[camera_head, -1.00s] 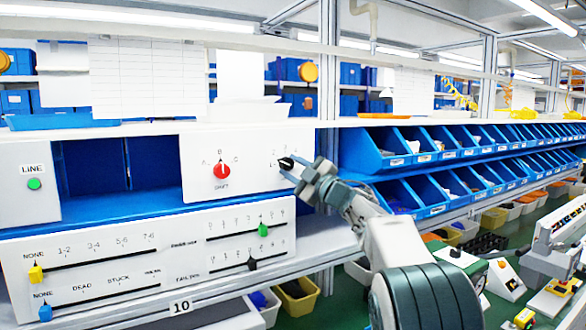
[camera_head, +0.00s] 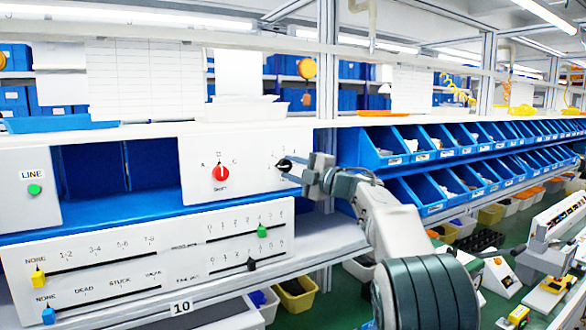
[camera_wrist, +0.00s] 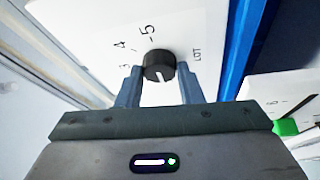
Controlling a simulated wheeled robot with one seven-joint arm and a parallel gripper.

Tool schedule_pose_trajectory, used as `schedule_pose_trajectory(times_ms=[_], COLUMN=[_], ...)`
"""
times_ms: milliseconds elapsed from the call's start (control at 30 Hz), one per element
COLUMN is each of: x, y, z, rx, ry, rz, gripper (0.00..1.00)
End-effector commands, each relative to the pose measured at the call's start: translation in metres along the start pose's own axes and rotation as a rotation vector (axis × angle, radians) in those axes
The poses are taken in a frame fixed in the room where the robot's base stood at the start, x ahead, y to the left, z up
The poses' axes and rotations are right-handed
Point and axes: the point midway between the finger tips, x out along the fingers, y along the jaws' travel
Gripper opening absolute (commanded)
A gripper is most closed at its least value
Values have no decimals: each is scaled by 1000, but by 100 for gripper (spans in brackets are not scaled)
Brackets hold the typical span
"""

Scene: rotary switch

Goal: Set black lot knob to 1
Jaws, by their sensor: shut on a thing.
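The black lot knob (camera_head: 284,164) sits at the right end of the upper white panel. In the wrist view the knob (camera_wrist: 158,64) is round and dark, with a white pointer line aimed toward my palm. The figures 3, 4 and 5 and the word LOT are printed around it; no 1 can be read there. My gripper (camera_wrist: 158,72) is shut on the knob, one finger on each side. In the head view my gripper (camera_head: 298,167) reaches the knob from the right and partly covers it and its scale.
A red knob (camera_head: 220,173) with marks A, B, C is left on the same panel. Below are slider panels (camera_head: 150,265) with yellow, blue, green and black handles. A green LINE button (camera_head: 34,189) is far left. Blue bins (camera_head: 440,190) stand right, behind my arm.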

Motion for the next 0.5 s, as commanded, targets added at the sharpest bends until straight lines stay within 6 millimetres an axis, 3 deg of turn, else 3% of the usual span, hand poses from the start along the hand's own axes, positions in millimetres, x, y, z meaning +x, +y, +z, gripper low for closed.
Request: schedule_pose_trajectory(times_ms=[300, 333, 367, 400, 500], x=[0, 0, 0, 0, 0], y=[0, 0, 0, 0, 0], z=[0, 0, 0, 0, 0], rx=[-3, -3, -3, -3, -2], ry=[-1, -1, -1, -1, -1], rz=[-1, 0, 0, 0, 0], gripper=[10, 42, 50, 55, 55])
